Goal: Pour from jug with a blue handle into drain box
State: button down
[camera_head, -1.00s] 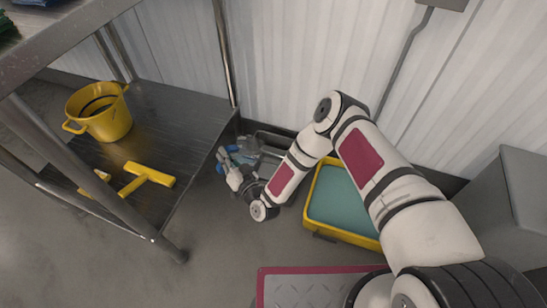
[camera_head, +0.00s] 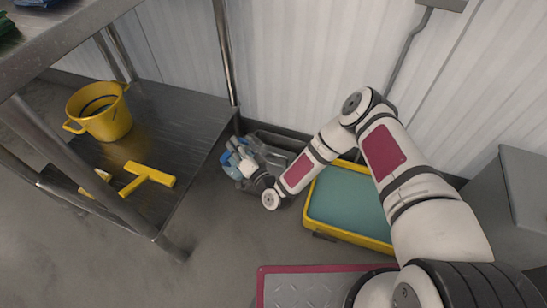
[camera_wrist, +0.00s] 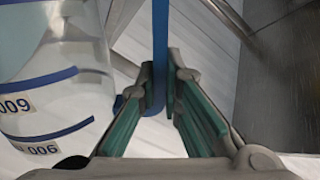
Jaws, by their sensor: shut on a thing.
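The jug is clear with blue bands and printed labels, and it fills the left of the wrist view (camera_wrist: 50,105). Its blue handle (camera_wrist: 160,50) runs between the fingers of my gripper (camera_wrist: 160,105), which is shut on it. In the head view my gripper (camera_head: 244,167) is low beside the shelf, and only blue and pale parts of the jug (camera_head: 231,161) show past it. A dark grey box (camera_head: 288,140), possibly the drain box, lies by the wall just behind and right of my gripper, partly hidden. I cannot tell the jug's tilt or contents.
A yellow-rimmed tub (camera_head: 322,229) with a teal surface stands right of my gripper, under my arm. A metal shelf (camera_head: 190,115) at left holds a yellow bucket (camera_head: 104,122) and a yellow tool (camera_head: 150,174). A red-edged plate (camera_head: 310,268) lies in front. Floor between is bare.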

aim_at(245, 145)
jog(key=shift+w+d+f+m+b, duration=0.7)
jog(key=shift+d+m+b, duration=0.15)
jog(key=shift+m, duration=0.25)
jog(key=shift+w+d+f+m+b, duration=0.4)
jog(key=shift+d+f+m+b, duration=0.15)
jog(key=shift+d+m, duration=0.15)
dwell(0.5)
